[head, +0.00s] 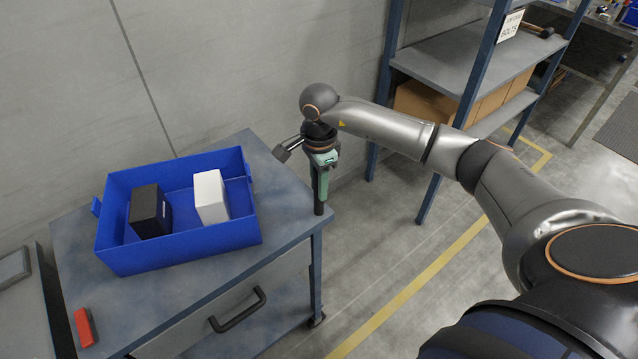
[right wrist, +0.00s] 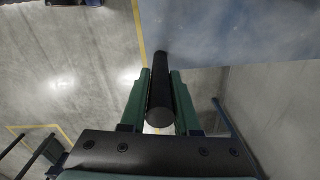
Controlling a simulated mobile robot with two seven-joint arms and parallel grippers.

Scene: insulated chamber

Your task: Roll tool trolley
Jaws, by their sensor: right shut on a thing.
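The tool trolley (head: 280,185) stands against the wall, with a blue-grey top, a drawer with a black handle (head: 238,311) and a caster (head: 316,321) at its near right leg. My right gripper (head: 320,185) points down at the trolley's right end. It is shut on a black upright post (head: 319,208) at that corner. In the right wrist view the green fingers lie on both sides of the black post (right wrist: 160,95), and the trolley top (right wrist: 215,35) shows beyond it. My left gripper is not in view.
A blue bin (head: 185,258) with a black box (head: 146,212) and a white box (head: 210,196) sits on the trolley. A red object (head: 84,327) lies at its front left. A shelf rack (head: 450,60) stands to the right. Floor with a yellow line (head: 400,300) is clear in front.

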